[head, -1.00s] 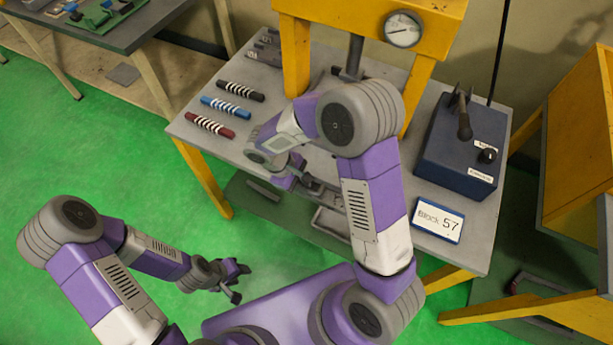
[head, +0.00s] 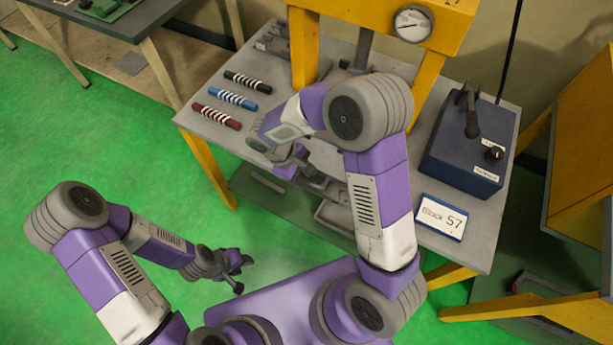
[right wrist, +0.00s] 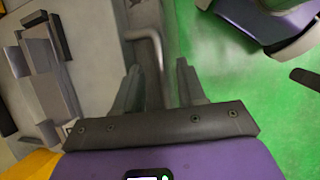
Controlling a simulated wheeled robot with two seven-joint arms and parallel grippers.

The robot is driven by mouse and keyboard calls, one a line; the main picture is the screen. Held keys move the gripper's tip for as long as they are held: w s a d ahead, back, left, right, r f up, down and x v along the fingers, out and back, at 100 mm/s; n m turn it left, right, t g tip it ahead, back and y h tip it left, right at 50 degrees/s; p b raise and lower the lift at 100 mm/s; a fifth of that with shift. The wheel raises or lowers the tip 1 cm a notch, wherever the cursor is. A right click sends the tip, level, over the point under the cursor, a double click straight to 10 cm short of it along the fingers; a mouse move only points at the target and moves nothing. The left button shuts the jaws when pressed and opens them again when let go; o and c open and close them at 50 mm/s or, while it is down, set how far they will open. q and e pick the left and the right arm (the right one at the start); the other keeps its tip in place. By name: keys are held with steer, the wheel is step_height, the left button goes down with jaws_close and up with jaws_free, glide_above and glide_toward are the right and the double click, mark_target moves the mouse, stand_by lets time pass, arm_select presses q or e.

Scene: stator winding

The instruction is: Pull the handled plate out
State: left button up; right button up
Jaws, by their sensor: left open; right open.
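The handled plate shows in the right wrist view as a grey plate at the table's edge with a bent grey bar handle (right wrist: 155,42). My right gripper (right wrist: 160,72) is open and empty. In the head view my right gripper (head: 318,180) is low at the table's front edge, partly hidden by my own arm, and the handle cannot be made out there. My left gripper (head: 238,268) is open and empty over the green floor, away from the table.
The grey table (head: 208,140) carries a red striped bar (head: 216,116), a blue one (head: 232,99) and a black one (head: 248,82). Green floor is free at left.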

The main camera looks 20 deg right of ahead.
steer(key=p+v, duration=0.1)
steer(key=v, duration=0.5)
steer(key=shift+r, duration=0.1)
stand_by(0.3)
steer(key=s+a+f+m+t+y, duration=0.1)
steer(key=s+f+m+y, duration=0.3)
steer(key=f, duration=0.7)
steer(key=s+a+f+m+t+y, duration=0.1)
steer(key=s+f+m+y, duration=0.3)
steer(key=s+f, duration=0.5)
step_height(320, 180, down, 2)
steer(key=a+m, duration=0.1)
steer(key=m, duration=0.1)
steer(key=shift+s+a+m+t+y, duration=0.2)
steer(key=shift+m+t+y, duration=0.1)
steer(key=shift+t+y, duration=0.1)
steer(key=shift+o, duration=0.2)
steer(key=shift+w+a, duration=0.1)
stand_by(0.6)
